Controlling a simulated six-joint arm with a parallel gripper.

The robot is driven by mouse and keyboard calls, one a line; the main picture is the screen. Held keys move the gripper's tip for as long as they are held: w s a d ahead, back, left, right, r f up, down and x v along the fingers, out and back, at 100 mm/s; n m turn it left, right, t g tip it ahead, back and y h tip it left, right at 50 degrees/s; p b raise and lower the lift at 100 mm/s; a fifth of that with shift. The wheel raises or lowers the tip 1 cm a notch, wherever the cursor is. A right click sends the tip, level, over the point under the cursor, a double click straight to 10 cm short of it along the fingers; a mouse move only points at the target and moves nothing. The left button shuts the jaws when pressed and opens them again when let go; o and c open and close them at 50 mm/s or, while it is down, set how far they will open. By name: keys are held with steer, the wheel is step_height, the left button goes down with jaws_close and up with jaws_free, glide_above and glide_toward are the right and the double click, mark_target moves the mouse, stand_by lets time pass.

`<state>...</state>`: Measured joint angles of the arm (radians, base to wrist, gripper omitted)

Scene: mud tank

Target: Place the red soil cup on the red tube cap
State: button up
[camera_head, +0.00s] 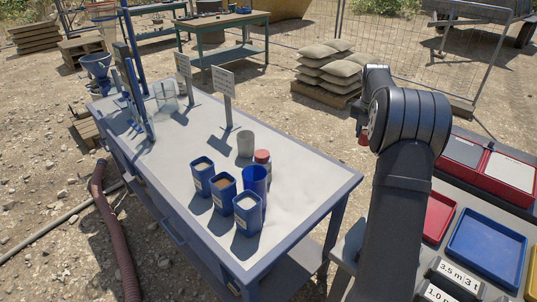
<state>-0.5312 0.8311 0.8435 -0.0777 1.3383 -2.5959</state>
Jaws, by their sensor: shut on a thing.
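My gripper (361,129) is at the right of the picture, mostly hidden behind my own dark arm. It is shut on a small red thing, which looks like the red soil cup (363,140); only a bit of it shows. It is held in the air, apart from the table. A red cap (262,155), which looks like the red tube cap, tops a small upright container on the table, left of my gripper and close behind the blue cup. What is under the held cup cannot be seen clearly.
The grey-topped table (300,172) carries a tall blue cup (254,181), several blue tubs with fill (222,187), a grey cup (245,144) and upright signs (225,94). The tabletop right of the red cap is clear. Red and blue trays (487,241) lie at right.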

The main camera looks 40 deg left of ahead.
steer(key=s+a+r+n, duration=0.3)
steer(key=s+a+n, duration=0.1)
steer(key=s+a, duration=1.25)
glide_above(263, 153)
steer(key=shift+y, duration=0.4)
step_height(263, 153, down, 7)
steer(key=shift+s+d+f, duration=0.1)
steer(key=shift+s, duration=0.05)
steer(key=shift+s+f, duration=0.1)
steer(key=shift+f, duration=2)
steer(key=shift+f, duration=0.1)
steer(key=o, duration=1)
steer(key=r, duration=0.4)
steer(key=s+r, duration=0.1)
steer(key=r, duration=0.7)
steer(key=shift+s+d+r, duration=0.1)
steer(key=shift+s+d, duration=0.1)
steer(key=shift+s, duration=0.1)
